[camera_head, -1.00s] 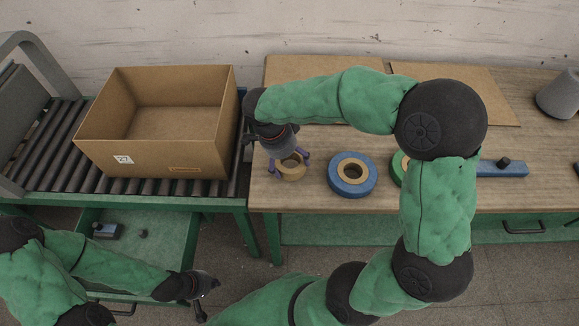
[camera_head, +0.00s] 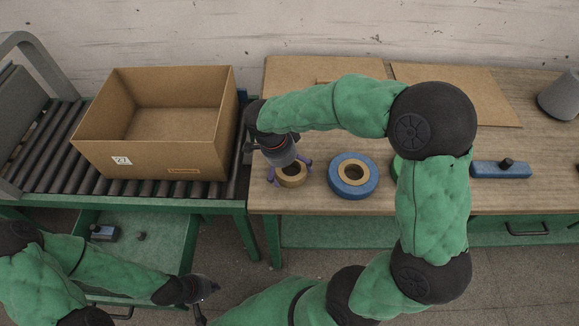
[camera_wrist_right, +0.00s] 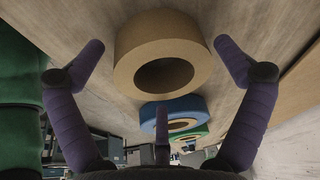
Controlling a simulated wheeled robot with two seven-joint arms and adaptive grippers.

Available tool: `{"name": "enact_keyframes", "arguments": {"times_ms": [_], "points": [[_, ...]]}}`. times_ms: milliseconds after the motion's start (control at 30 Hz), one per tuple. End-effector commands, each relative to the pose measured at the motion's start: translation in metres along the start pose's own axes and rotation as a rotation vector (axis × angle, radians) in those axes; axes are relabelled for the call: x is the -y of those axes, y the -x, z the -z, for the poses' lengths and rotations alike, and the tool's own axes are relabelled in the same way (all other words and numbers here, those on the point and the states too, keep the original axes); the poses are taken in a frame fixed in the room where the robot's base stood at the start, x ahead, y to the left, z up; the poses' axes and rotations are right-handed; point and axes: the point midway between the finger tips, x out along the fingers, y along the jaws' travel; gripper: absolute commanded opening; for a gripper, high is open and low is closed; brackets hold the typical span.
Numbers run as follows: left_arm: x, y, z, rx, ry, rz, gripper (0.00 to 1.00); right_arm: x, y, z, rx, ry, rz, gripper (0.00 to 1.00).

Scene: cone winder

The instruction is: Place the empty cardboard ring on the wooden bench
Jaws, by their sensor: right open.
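The empty cardboard ring (camera_head: 291,175) lies flat on the wooden bench (camera_head: 310,200), near its left end. It also shows in the right wrist view (camera_wrist_right: 163,60), between and beyond my fingers with a gap on both sides. My right gripper (camera_head: 291,172) is open just above the ring, reaching down from the arm that crosses the bench. Its purple fingers (camera_wrist_right: 160,62) do not touch the ring in the wrist view. My left gripper (camera_head: 206,298) hangs low by the open green drawer, away from the bench; its fingers are too small to read.
A blue tape roll (camera_head: 353,189) lies right of the ring, and a green roll (camera_wrist_right: 190,131) lies beyond it, partly behind my arm. A blue block with a black knob (camera_head: 500,170) is further right. An open cardboard box (camera_head: 150,158) stands on the roller conveyor at left.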

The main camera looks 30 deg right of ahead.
Motion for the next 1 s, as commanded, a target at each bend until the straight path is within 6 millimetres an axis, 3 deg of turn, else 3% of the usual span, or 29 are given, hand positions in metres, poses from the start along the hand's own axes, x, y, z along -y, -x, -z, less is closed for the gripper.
{"name": "enact_keyframes", "arguments": {"times_ms": [233,700,1000], "points": [[-0.002,0.006,0.0,0.0,0.0,0.0,0.0,0.001,0.012,0.001,0.0,0.0,0.002,1.0],[-0.011,0.032,-0.001,0.0,0.0,0.0,0.0,0.001,0.1,0.001,0.001,0.001,0.003,1.0],[-0.013,0.037,-0.001,0.0,0.0,0.0,0.0,0.0,0.122,0.001,-0.001,0.001,0.0,1.0]]}}
